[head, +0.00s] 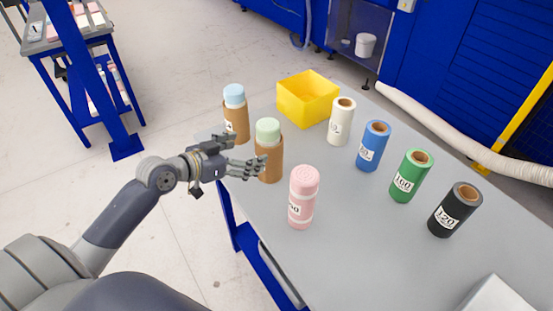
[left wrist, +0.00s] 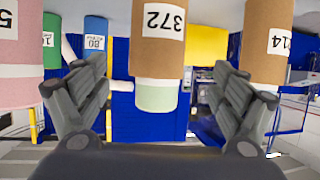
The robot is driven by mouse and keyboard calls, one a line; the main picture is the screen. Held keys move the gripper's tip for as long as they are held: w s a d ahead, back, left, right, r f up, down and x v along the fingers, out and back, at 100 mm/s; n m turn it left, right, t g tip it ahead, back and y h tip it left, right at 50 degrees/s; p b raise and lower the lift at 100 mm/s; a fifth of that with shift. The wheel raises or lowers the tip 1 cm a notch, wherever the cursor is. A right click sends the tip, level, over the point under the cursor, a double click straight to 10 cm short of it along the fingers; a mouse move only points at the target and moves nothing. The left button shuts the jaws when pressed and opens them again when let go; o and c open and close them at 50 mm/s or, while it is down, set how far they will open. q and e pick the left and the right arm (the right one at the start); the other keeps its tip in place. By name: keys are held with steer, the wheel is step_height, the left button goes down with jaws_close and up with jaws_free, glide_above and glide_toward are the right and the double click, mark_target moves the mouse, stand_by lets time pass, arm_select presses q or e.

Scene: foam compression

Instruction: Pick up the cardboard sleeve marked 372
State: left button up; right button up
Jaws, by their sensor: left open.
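The brown cardboard sleeve marked 372 (left wrist: 160,45) is seen between my fingers in the left wrist view, with pale green foam (left wrist: 156,96) sticking out of one end. In the head view this sleeve (head: 271,165) stands upright on the table, its green foam (head: 268,128) at the top. My left gripper (head: 248,168) is at the sleeve's left side, low down, with its fingers pointing at it. The fingers are open, and the left wrist view shows them (left wrist: 160,105) apart on either side. Whether they touch the sleeve I cannot tell. My right gripper is out of view.
Another brown sleeve with light blue foam (head: 236,124) stands just behind-left, and a pink cylinder (head: 302,200) in front-right. A yellow bin (head: 308,98) and white, blue, green and black rolls stand further along the grey table (head: 345,240). The table's left edge is close.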

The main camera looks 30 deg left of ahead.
mark_target(258, 148)
arm_select(q)
steer(key=x, duration=0.3)
steer(key=shift+w+d+p, duration=0.15)
steer(key=shift+w+p, duration=0.05)
steer(key=shift+p, duration=0.1)
steer(key=shift+w+d, duration=0.15)
steer(key=shift+w, duration=0.05)
steer(key=p+x, duration=0.2)
steer(key=shift+w+d+r, duration=0.15)
steer(key=shift+w+d, duration=0.05)
steer(key=shift+w, duration=0.15)
steer(key=shift+x, duration=1.2)
steer(key=shift+s, duration=0.2)
steer(key=shift+c, duration=1.1)
steer(key=c, duration=1.3)
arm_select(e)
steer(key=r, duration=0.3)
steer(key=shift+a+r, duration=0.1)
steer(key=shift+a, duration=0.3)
